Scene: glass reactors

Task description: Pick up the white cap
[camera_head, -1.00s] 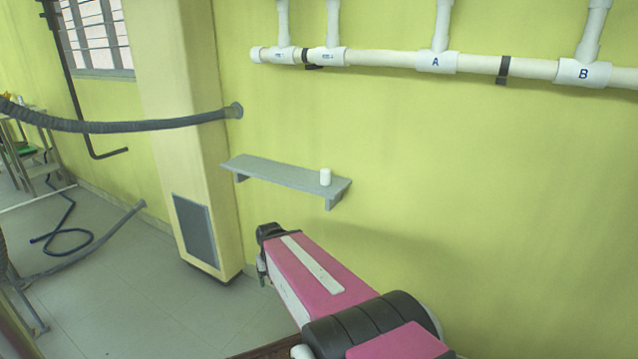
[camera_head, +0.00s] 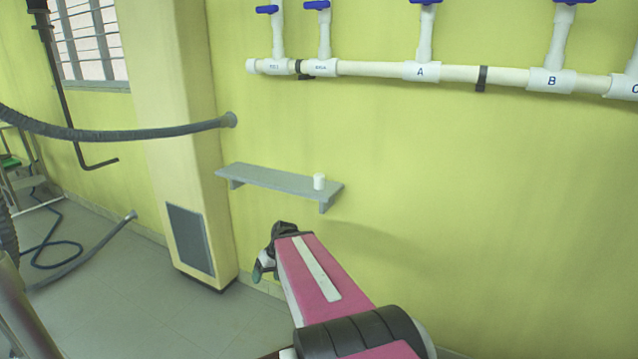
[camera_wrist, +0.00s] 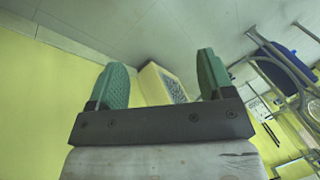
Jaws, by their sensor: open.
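The white cap (camera_head: 319,182) is a small white cylinder. It stands upright near the right end of the grey wall shelf (camera_head: 262,179) in the head view. My gripper (camera_head: 258,268) is below the shelf and apart from the cap, at the end of my pink arm. The wrist view shows my gripper (camera_wrist: 162,80) with its two green fingers wide apart and nothing between them. The cap does not show in the wrist view.
A white pipe (camera_head: 385,72) with blue-handled valves runs along the yellow wall above the shelf. A grey hose (camera_head: 130,128) reaches the wall left of the shelf. A cream column (camera_head: 175,130) stands beside the shelf's left end. The wall right of the shelf is bare.

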